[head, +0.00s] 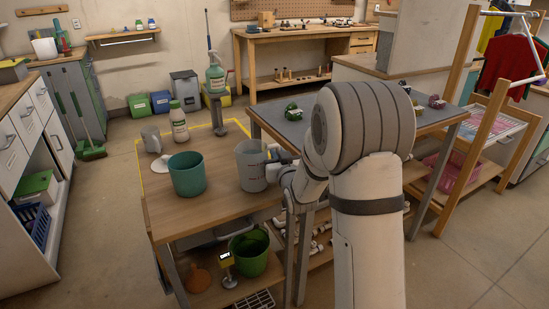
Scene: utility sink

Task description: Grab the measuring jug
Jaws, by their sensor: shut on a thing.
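A grey jug-like container (251,168) with small dark and reddish marks on its side, which looks like the measuring jug, stands upright at the right side of the wooden table (205,212). My gripper (276,155) is at its right side, shut on its right edge or handle. The fingertips are small and partly hidden by the jug and my arm. I cannot tell whether the jug's base touches the table.
A teal bucket (187,175) stands close left of the jug. Behind are a white-labelled bottle (179,124) and a smaller grey jug (151,139). A grey-topped table (290,128) stands behind my arm. A green bucket (250,252) sits on the lower shelf.

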